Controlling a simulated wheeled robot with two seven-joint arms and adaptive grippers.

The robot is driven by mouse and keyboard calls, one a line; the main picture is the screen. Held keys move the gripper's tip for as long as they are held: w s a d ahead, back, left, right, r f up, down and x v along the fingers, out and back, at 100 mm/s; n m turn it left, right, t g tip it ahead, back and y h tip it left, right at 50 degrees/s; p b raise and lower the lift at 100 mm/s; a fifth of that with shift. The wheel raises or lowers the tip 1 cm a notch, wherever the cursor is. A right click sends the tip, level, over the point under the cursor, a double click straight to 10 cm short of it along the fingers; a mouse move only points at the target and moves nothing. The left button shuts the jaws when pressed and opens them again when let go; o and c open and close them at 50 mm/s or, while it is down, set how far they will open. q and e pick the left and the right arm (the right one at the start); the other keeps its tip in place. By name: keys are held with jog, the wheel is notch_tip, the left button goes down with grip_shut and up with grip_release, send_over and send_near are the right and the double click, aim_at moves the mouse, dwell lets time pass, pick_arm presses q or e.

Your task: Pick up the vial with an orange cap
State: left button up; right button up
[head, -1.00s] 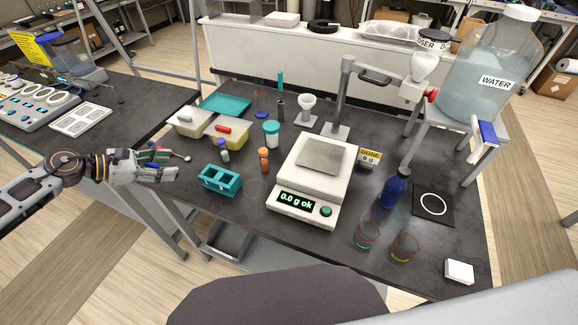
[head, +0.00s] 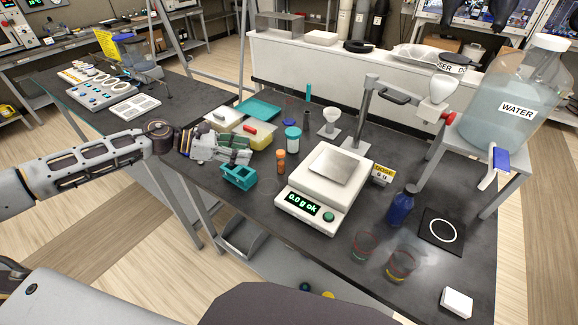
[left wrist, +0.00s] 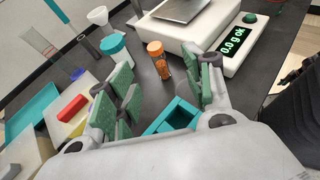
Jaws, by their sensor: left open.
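The vial with an orange cap (head: 281,161) stands upright on the dark table, left of the white scale. In the left wrist view the orange-capped vial (left wrist: 159,60) shows beyond the fingertips, between the two sides of the jaws. My left gripper (head: 236,150) is open and empty, left of the vial and just above the teal rack's far side. Its green-padded fingers (left wrist: 163,88) are spread wide in the left wrist view. My right gripper is not in view.
A teal rack (head: 238,177) sits in front of the gripper. A teal-capped jar (head: 293,139) stands just behind the vial, and the scale (head: 325,188) is to its right.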

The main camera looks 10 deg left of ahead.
aim_at(277, 153)
pick_arm(q)
jog(key=shift+w+a, duration=0.25)
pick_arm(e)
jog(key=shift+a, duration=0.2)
pick_arm(q)
jog(key=shift+d+r, duration=0.1)
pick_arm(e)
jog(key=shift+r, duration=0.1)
pick_arm(q)
jog(key=shift+p+x, duration=0.3)
jog(key=shift+x, duration=0.5)
jog(key=shift+p+x, duration=0.75)
jog(key=shift+x, duration=2.25)
jog(key=shift+w+d, duration=0.25)
jog(key=shift+w, duration=0.05)
jog(key=shift+f, duration=0.2)
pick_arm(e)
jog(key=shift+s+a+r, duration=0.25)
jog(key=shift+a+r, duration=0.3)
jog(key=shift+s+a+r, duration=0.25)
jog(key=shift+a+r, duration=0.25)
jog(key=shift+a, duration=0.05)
